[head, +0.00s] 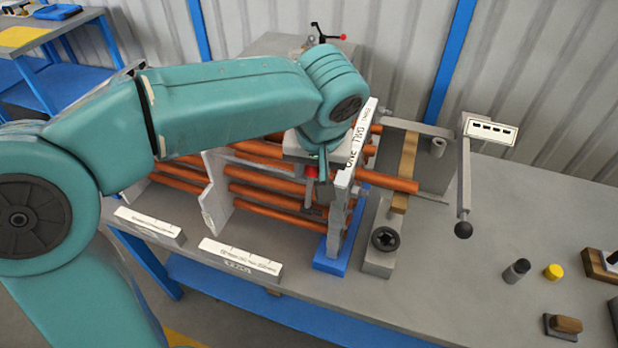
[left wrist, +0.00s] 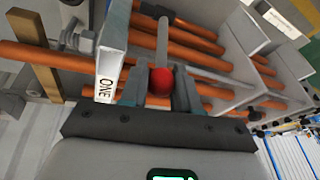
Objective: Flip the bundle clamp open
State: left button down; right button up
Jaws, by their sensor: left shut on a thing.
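The bundle of orange tubes (head: 272,191) runs through upright pale plates on the bench. My left gripper (head: 316,162) is over the bundle, beside the lettered end plate (head: 345,178). It is shut on a red knob (head: 311,171), mostly hidden by the gripper in the head view. In the left wrist view, the red knob (left wrist: 161,82) sits between the two fingers at the end of a grey lever (left wrist: 162,45). I take this lever for the bundle clamp's handle. The clamp's base is not clear in either view. My right gripper is not in view.
A second red-tipped handle (head: 343,37) stands behind the bundle. A crank arm with a black ball (head: 463,229) stands to the right. A dark cylinder (head: 516,271) and a yellow cap (head: 553,271) stand on the bench. Labelled bars (head: 240,260) lie along the front edge.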

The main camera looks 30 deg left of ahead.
pick_arm(q)
jog(key=s+d+t+y+b, duration=0.1)
jog(key=s+t+b, duration=0.5)
jog(key=b, duration=1)
jog(key=shift+d+f+n+t+y+b, duration=0.3)
jog(key=shift+n+t+y, duration=0.1)
jog(key=shift+y, duration=0.1)
jog(key=shift+s, duration=0.1)
jog(key=c, duration=1.2)
grip_release()
jog(key=shift+o, duration=0.3)
jog(key=shift+s, duration=0.1)
jog(key=shift+r, duration=0.1)
